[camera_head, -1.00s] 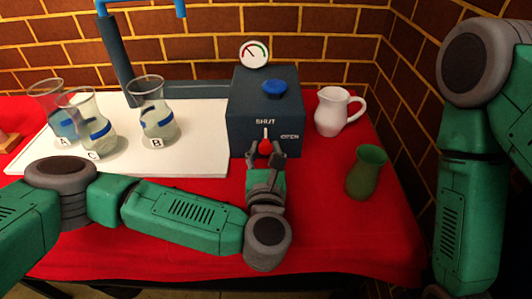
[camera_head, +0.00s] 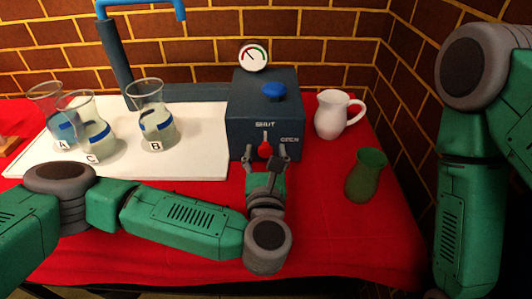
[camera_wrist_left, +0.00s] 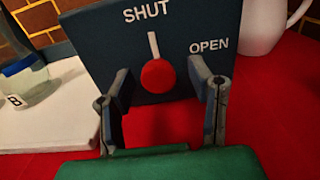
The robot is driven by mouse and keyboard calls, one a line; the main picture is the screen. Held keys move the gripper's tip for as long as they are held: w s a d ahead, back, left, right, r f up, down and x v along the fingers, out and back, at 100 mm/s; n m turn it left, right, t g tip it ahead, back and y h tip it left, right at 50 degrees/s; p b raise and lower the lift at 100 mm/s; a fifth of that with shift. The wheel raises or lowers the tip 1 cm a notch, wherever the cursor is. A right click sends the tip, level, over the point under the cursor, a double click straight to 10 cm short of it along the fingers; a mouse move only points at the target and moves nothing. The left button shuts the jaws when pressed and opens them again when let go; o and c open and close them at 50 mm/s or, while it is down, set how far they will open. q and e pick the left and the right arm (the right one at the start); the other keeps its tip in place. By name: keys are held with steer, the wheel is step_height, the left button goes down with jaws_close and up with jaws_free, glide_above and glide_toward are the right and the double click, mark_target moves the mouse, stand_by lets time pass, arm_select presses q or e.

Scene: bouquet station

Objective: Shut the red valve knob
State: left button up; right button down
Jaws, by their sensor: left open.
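The red valve knob (camera_head: 265,149) is on the front face of the dark blue box (camera_head: 240,122), below the word SHUT. In the left wrist view the knob (camera_wrist_left: 158,76) is a red disc, and its white pointer points up, nearly at SHUT; OPEN is to the right. My left gripper (camera_head: 266,160) is open in front of the knob. In the left wrist view its fingers (camera_wrist_left: 160,98) stand apart, with the knob between and beyond them; I see no contact. My right arm (camera_head: 470,190) shows at the right edge, but its gripper is outside the view.
A blue knob (camera_head: 274,91) and a gauge (camera_head: 254,55) are at the box top. A white pitcher (camera_head: 330,115) and green vase (camera_head: 366,176) stand to the right. Glass vases A (camera_head: 47,103), C (camera_head: 88,112) and B (camera_head: 146,97) stand on the white board (camera_head: 199,155).

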arm_select(q)
steer(key=s, duration=1)
steer(key=shift+s+f, duration=0.15)
steer(key=shift+s, duration=0.85)
